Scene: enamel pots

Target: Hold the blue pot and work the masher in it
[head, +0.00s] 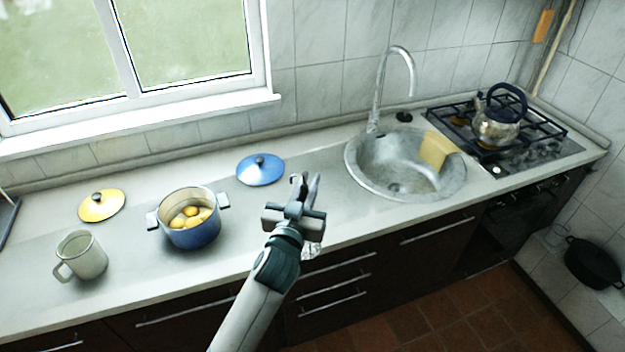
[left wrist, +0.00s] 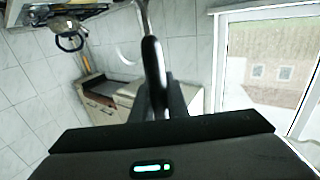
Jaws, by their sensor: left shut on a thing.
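The blue pot (head: 190,230) stands upright on the counter, left of the middle in the head view, with several yellow pieces inside. Its two side handles are free. My left gripper (head: 305,188) is above the counter to the right of the pot, apart from it. It is shut on the masher, whose black handle (left wrist: 153,75) and thin metal rod show in the left wrist view. In the head view a bit of the masher's shiny metal (head: 312,250) shows beside my wrist; the rest is mostly hidden. My right gripper is not in view.
A blue lid (head: 260,169) lies behind, between pot and gripper. A yellow lid (head: 101,205) and a mug (head: 80,257) are left of the pot. The sink (head: 370,185) with a tall tap is to the right, then a stove with a kettle (head: 497,125).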

